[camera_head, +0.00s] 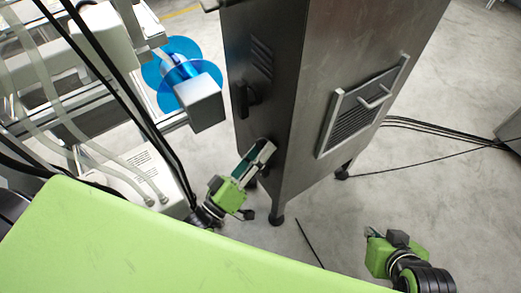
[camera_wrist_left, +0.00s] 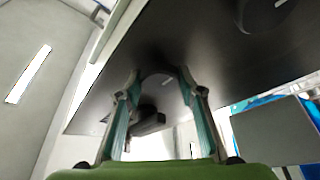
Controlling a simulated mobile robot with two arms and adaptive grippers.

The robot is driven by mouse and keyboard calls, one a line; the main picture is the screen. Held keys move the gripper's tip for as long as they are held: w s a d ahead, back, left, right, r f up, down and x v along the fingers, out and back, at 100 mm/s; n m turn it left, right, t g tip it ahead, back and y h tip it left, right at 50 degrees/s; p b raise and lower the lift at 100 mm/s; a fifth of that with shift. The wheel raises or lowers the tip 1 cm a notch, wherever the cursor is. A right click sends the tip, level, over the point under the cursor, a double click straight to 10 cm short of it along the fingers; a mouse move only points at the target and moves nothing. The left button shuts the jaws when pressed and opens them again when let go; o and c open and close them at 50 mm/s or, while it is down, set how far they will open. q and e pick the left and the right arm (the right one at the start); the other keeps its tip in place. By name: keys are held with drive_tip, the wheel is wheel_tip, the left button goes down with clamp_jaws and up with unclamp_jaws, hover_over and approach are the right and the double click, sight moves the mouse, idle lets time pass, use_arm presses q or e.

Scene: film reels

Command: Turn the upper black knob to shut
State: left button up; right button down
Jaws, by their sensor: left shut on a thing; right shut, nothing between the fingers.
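A black knob (camera_head: 246,97) sits on the narrow, dark face of the metal cabinet (camera_head: 300,90), below its vent slots. My left gripper (camera_head: 265,150) is at the same face, below that knob in the head view. It is shut on a second black knob (camera_wrist_left: 150,121), whose dark bar shows between the fingers in the left wrist view. The head view mostly hides this held knob. Another round black knob (camera_wrist_left: 264,12) is cut by the top edge of the wrist view, apart from the fingers. My right gripper (camera_head: 370,232) is shut and empty, low over the floor.
A blue film reel (camera_head: 180,50) with a grey box (camera_head: 200,100) stands close to the left of the cabinet. A louvred panel with a handle (camera_head: 375,98) is on the cabinet's wider face. Black cables (camera_head: 430,128) cross the floor, which is otherwise mostly clear at right.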

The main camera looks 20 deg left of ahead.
use_arm(q)
drive_tip(key=o, duration=1.1)
drive_tip(key=shift+s, duration=0.1)
drive_tip(key=r+v, duration=0.3)
drive_tip(key=v, duration=1.3)
drive_tip(key=shift+s+a, duration=0.3)
drive_tip(key=shift+s, duration=0.3)
